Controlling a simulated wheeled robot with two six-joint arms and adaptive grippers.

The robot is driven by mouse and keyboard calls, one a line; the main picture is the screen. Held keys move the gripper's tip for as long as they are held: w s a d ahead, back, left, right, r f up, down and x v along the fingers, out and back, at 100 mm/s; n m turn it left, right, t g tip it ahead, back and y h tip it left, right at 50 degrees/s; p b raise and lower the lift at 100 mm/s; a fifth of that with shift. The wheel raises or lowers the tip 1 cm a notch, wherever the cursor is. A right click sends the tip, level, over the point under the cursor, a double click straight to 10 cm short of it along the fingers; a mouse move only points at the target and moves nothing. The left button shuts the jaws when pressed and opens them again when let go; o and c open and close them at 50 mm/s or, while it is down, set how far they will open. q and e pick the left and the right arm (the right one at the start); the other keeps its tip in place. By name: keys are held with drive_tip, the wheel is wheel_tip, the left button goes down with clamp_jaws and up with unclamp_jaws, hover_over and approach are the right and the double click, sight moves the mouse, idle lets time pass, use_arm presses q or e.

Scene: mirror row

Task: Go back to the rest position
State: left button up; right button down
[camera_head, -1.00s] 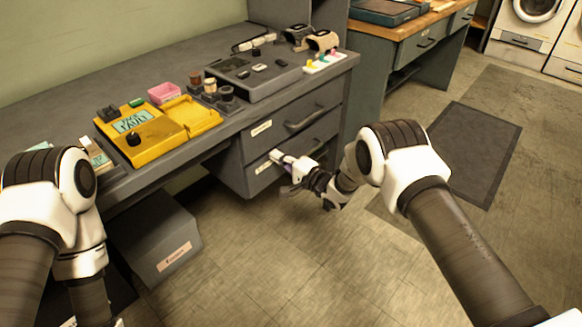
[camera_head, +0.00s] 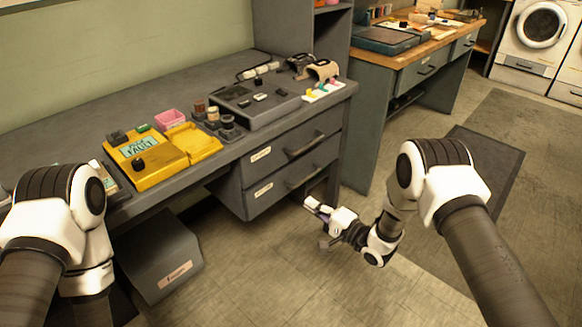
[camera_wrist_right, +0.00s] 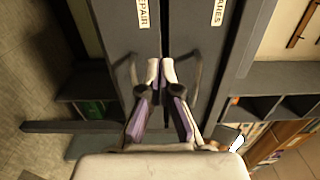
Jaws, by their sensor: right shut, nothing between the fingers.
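My right gripper (camera_head: 315,207) is in front of the grey desk's two drawers, over the floor and apart from the drawer fronts. It is shut and empty; its two fingers also show close together in the right wrist view (camera_wrist_right: 161,72). The upper drawer (camera_head: 278,155) and the lower drawer (camera_head: 280,189) both look closed, each with a bar handle and a white label.
The grey desk (camera_head: 75,130) carries a yellow fault box (camera_head: 160,172), a pink tray (camera_head: 169,118) and a grey device (camera_head: 258,100). A grey bin (camera_head: 160,262) stands under it. A wooden-topped bench (camera_head: 432,48) and washing machines (camera_head: 540,28) are behind. The floor at front centre is clear.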

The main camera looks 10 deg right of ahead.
drive_tip(key=s+d+f+g+h, duration=0.2)
drive_tip(key=s+f+g+h, duration=0.15)
drive_tip(key=s+f, duration=0.5)
drive_tip(key=s+d+f+g+h, duration=0.3)
drive_tip(key=s+f+h, duration=0.15)
drive_tip(key=s, duration=0.75)
drive_tip(key=s+d+f+n+g+h, duration=0.1)
drive_tip(key=s+d+n+g+h, duration=0.2)
drive_tip(key=s, duration=0.7)
drive_tip(key=s+d+f+n+g, duration=0.15)
drive_tip(key=s+n+g, duration=0.4)
drive_tip(key=s, duration=0.55)
wheel_tip(320, 180, up, 19)
drive_tip(key=n+p, duration=0.1)
drive_tip(key=p, duration=1.7)
drive_tip(key=shift+w+d+t, duration=0.15)
drive_tip(key=shift+d+t, duration=0.1)
drive_tip(key=shift+t, duration=0.15)
drive_tip(key=shift+f+n, duration=0.1)
drive_tip(key=shift+n, duration=0.15)
